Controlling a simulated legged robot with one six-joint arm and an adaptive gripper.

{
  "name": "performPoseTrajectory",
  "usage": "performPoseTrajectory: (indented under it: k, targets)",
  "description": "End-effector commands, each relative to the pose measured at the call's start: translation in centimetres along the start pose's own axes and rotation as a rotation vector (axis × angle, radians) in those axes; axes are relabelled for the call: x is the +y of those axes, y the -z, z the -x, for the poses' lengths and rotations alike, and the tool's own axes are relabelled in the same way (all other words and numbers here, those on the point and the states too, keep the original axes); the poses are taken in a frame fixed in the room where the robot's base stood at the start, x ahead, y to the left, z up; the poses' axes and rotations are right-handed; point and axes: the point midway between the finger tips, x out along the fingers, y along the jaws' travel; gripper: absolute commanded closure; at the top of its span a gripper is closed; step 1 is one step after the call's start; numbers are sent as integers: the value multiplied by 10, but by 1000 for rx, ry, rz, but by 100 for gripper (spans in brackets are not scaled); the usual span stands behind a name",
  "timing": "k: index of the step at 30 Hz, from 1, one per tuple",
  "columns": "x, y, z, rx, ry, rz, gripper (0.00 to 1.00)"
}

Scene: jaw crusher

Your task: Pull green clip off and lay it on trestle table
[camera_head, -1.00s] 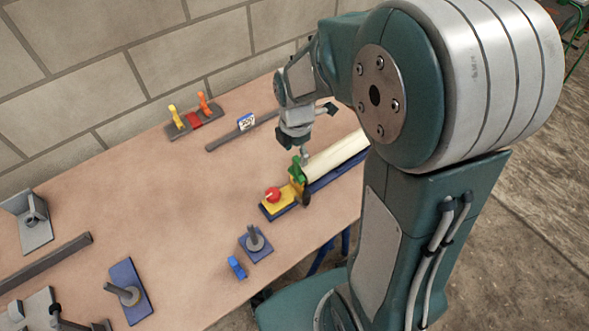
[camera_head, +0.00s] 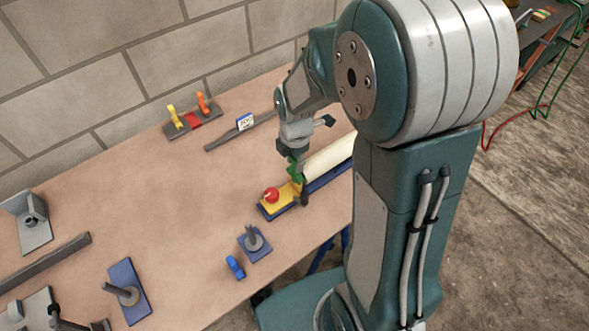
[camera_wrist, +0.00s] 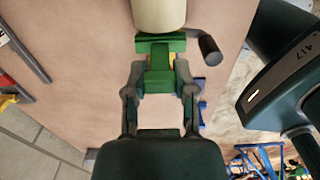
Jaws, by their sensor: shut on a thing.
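The green clip (camera_wrist: 160,66) shows in the wrist view between the fingers of my gripper (camera_wrist: 159,80), which is shut on it. The clip sits at the near end of a cream cylinder (camera_wrist: 158,14). In the head view the green clip (camera_head: 292,171) is partly hidden under my gripper (camera_head: 297,165), beside a yellow block with a red knob (camera_head: 271,195). The cream cylinder (camera_head: 329,154) lies along a blue base. Whether the clip still grips its seat cannot be told. The trestle table (camera_head: 150,200) has a brown top.
Blue plates with grey posts (camera_head: 254,241) (camera_head: 127,290) and a small blue clip (camera_head: 235,267) stand toward the front. A rack with yellow and orange clips (camera_head: 190,117) and a grey bar with a label (camera_head: 244,122) lie at the back. The middle of the tabletop is clear.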

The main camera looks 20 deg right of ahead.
Motion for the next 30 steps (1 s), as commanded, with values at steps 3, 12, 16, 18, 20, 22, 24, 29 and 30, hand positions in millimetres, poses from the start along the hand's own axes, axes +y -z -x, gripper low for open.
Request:
performPoseTrajectory:
  k: [3, 12, 16, 18, 20, 22, 24, 29, 30]
  targets:
    - [0, 0, 0, -1, 0, 0, 100]
    - [1, -1, 12, -2, -5, 0, 100]
    - [1, -1, 17, -3, -8, 0, 100]
    - [2, -1, 20, -3, -8, 0, 100]
    - [2, -1, 22, -3, -9, 0, 100]
    - [2, -1, 25, -3, -9, 0, 100]
    - [2, -1, 28, -4, -10, 0, 100]
    - [2, -1, 33, -4, -10, 0, 100]
    - [2, -1, 34, -3, -9, 0, 100]
